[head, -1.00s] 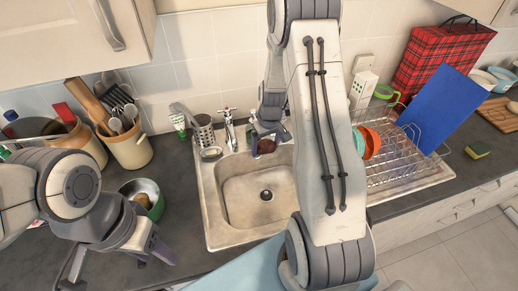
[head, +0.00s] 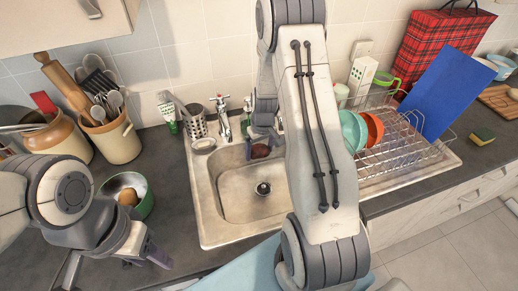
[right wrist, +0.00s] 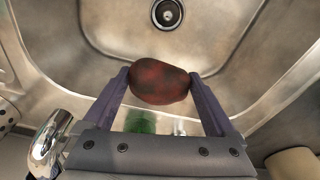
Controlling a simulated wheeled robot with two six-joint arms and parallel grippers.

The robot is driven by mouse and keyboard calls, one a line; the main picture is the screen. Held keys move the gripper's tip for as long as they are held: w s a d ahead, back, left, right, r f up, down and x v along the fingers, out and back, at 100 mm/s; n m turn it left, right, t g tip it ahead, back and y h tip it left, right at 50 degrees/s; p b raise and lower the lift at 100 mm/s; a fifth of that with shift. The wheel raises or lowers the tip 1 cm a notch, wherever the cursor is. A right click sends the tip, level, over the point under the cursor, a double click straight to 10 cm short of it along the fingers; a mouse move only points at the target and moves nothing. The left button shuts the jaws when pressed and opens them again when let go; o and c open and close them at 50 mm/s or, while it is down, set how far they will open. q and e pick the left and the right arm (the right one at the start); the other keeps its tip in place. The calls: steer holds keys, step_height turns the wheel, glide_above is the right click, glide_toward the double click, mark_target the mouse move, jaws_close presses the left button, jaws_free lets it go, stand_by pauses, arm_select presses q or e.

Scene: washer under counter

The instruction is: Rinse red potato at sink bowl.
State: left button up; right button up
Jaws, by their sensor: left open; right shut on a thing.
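The red potato (right wrist: 160,82) is gripped between the fingers of my right gripper (right wrist: 160,88), with the sink bowl (right wrist: 215,30) below it in the right wrist view. In the head view the potato (head: 260,151) is small and partly hidden by my right gripper (head: 262,135), over the back part of the sink bowl (head: 245,203). The tap (head: 222,118) stands at the sink's back edge; its spout (right wrist: 48,140) shows at the left in the right wrist view. I cannot see running water. My left gripper (head: 115,265) is open and empty over the counter at the left.
A green pot (head: 143,199) with a brown round item inside stands left of the sink. Utensil jars (head: 112,140) are behind it. A dish rack (head: 400,150) with bowls and a blue board (head: 440,92) fills the right side. My right arm hides part of the sink.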

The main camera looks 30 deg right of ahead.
mark_target(259, 147)
steer(key=shift+f+b, duration=4.5)
steer(key=shift+f, duration=1.75)
steer(key=shift+r, duration=0.1)
steer(key=shift+r+p, duration=6.95)
steer(key=shift+r, duration=2)
